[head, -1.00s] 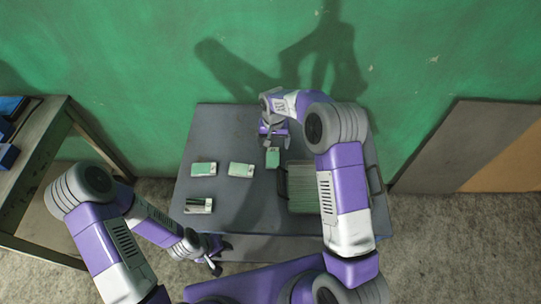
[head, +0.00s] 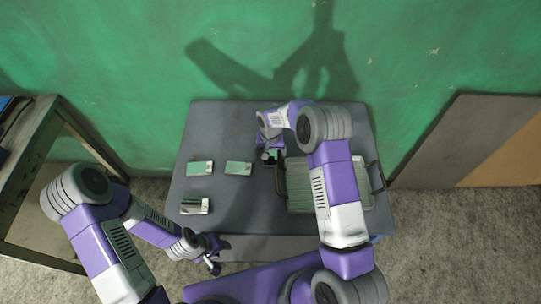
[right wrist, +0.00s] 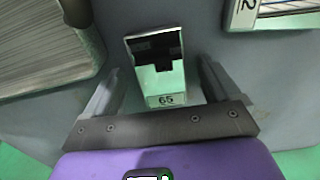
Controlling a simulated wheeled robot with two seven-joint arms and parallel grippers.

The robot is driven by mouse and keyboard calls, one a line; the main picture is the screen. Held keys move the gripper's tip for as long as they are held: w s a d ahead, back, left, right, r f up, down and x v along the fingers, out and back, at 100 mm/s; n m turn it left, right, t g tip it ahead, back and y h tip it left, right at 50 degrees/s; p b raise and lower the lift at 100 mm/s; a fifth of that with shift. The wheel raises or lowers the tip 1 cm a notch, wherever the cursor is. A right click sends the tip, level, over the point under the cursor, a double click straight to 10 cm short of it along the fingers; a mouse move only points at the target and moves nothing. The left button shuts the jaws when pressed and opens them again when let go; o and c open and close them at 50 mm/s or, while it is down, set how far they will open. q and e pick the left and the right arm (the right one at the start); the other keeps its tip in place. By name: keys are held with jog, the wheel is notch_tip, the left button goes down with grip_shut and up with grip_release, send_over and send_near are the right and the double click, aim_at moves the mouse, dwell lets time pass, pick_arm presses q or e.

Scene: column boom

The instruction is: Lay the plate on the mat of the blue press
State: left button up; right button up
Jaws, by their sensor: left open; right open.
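A small green plate with a pale end marked 65 (right wrist: 165,65) lies on the grey table between my right gripper's fingers. A dark shadow pattern covers part of it. My right gripper (right wrist: 158,88) is open, one finger on each side of the plate. In the head view my right gripper (head: 270,152) is over the table and mostly hides that plate. My left gripper (head: 214,264) is open and empty by the table's front edge. No blue press or mat shows clearly; only a bit of something bluish (head: 7,104) is at the left edge.
Other similar plates lie left on the grey table (head: 245,215): two at the back (head: 200,167) (head: 238,168) and one in front (head: 195,207). A slatted tray (head: 299,186) stands right of my right gripper. A bench (head: 35,135) stands at left; boards lean at right.

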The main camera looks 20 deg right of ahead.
jog(key=c, duration=1.7)
jog(key=shift+r, duration=0.1)
grip_shut()
jog(key=shift+r, duration=0.1)
